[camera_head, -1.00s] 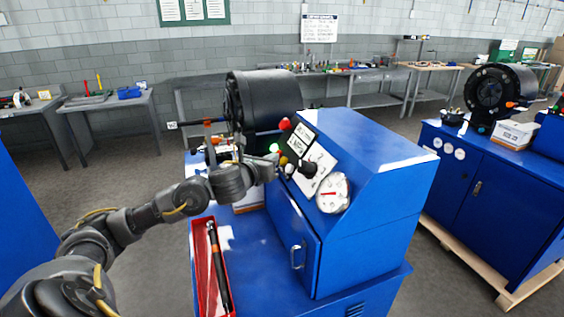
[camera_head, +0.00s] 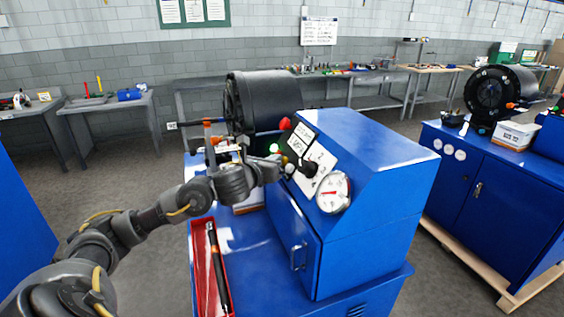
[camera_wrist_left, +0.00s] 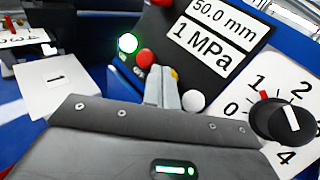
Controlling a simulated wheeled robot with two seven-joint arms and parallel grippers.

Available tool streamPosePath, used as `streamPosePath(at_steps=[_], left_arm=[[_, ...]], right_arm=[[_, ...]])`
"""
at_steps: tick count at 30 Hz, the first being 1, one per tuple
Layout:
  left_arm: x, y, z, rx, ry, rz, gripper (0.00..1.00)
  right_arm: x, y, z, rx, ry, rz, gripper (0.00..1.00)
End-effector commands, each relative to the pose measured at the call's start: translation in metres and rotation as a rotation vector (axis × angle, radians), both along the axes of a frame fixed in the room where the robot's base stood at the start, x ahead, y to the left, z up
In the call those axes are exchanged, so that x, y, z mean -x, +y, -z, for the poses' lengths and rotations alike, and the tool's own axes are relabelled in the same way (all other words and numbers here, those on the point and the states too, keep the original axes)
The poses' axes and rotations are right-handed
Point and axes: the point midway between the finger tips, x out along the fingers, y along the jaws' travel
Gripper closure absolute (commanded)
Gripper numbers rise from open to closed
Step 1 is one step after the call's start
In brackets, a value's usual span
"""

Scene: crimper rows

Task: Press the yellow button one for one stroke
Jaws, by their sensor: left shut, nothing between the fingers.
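The control panel is on the sloping face of a blue crimper cabinet (camera_head: 375,150). In the left wrist view a yellow button (camera_wrist_left: 174,73) shows only as a small patch beyond my fingertips; the rest is hidden by them. A red button (camera_wrist_left: 145,57) and a lit green one (camera_wrist_left: 127,43) sit to its upper left, a white button (camera_wrist_left: 193,100) to its lower right. My left gripper (camera_head: 280,166) is shut and empty, its tips at the yellow button; I cannot tell whether they touch or press it. My right gripper is not in view.
A black selector knob (camera_wrist_left: 280,118) stands out right of the white button. A round gauge (camera_head: 333,192) is lower on the panel. The black crimper head (camera_head: 265,100) stands behind. A red tray (camera_head: 203,270) with a tool lies on the cabinet's lower top.

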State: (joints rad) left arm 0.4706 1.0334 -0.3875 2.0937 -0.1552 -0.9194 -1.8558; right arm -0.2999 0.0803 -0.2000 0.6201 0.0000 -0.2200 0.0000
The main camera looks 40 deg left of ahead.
Motion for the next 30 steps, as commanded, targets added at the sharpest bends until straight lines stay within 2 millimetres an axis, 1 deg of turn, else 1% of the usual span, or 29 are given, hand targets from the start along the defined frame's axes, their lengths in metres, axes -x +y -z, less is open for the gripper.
streamPosePath(at_steps=[12, 20, 30], left_arm=[[-0.0036, -0.0026, 0.0037, 0.001, 0.000, 0.000, 1.00], [-0.0034, -0.0027, 0.0031, 0.000, 0.001, 0.000, 1.00], [0.0047, 0.0036, -0.0046, -0.002, 0.001, -0.001, 1.00]], right_arm=[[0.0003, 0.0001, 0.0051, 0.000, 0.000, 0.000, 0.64], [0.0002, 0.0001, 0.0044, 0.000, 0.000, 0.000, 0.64], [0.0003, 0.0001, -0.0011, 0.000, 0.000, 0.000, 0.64]])
